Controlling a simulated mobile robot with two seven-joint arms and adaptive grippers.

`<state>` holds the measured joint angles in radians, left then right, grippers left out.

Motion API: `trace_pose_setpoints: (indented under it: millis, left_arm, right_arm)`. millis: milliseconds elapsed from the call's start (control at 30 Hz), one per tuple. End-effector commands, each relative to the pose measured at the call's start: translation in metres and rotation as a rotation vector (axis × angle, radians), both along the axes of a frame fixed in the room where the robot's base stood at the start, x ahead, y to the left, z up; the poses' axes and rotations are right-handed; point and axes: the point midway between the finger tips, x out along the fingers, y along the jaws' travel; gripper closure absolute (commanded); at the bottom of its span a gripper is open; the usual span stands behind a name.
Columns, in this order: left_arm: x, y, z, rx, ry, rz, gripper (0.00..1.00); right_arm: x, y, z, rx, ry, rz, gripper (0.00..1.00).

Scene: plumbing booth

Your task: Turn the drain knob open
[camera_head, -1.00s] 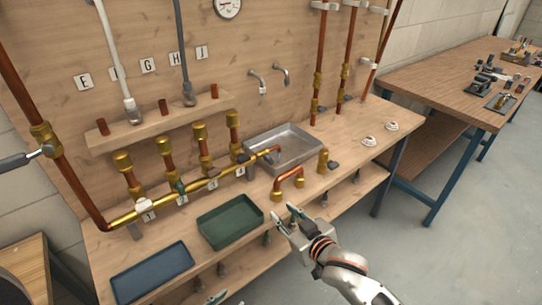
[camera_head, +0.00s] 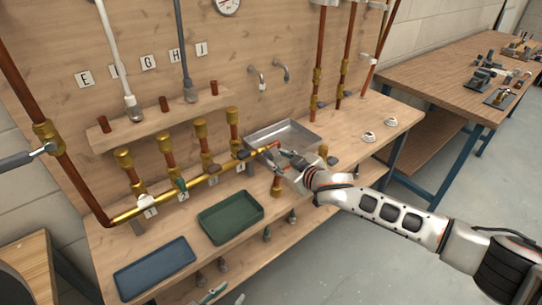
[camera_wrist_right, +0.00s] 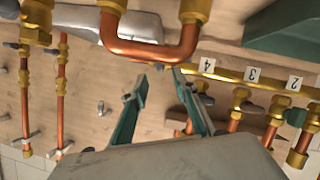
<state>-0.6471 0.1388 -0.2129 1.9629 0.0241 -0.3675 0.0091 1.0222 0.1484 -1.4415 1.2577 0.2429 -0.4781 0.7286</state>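The brass manifold (camera_head: 190,189) runs along the bench and ends in a copper spout over the metal basin (camera_head: 297,133). A dark knob (camera_head: 243,155) sits near the spout end, possibly the drain knob; no label confirms it. My right gripper (camera_head: 272,157) is by the spout end, just right of this knob. In the right wrist view, its teal fingers (camera_wrist_right: 160,78) are apart with nothing between them. The manifold's label 4 (camera_wrist_right: 207,65) shows just beyond the right-hand finger. Part of my left gripper (camera_head: 212,294) shows at the bottom edge; its opening is unclear.
A green tray (camera_head: 231,232) and a blue tray (camera_head: 152,285) lie at the bench front. A copper U-pipe (camera_wrist_right: 150,52) crosses close to my right fingers. The bench's right end is mostly clear.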

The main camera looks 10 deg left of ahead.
Motion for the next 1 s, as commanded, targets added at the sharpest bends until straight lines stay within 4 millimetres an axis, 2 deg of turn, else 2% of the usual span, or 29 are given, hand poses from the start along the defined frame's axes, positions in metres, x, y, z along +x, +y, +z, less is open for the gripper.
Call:
trace_pose_setpoints:
  millis: [400,933,1000]
  left_arm:
    - [-0.002,0.001,-0.015,0.001,0.006,0.000,0.67]
    - [-0.002,0.001,-0.017,0.001,0.006,0.000,0.67]
    - [-0.002,0.001,-0.017,0.001,0.005,0.000,0.67]
  right_arm:
    - [0.033,0.032,-0.018,-0.001,-0.002,0.000,0.72]
    - [0.040,0.038,-0.020,0.000,-0.002,0.000,0.72]
    - [0.040,0.038,-0.020,0.000,-0.002,0.000,0.90]
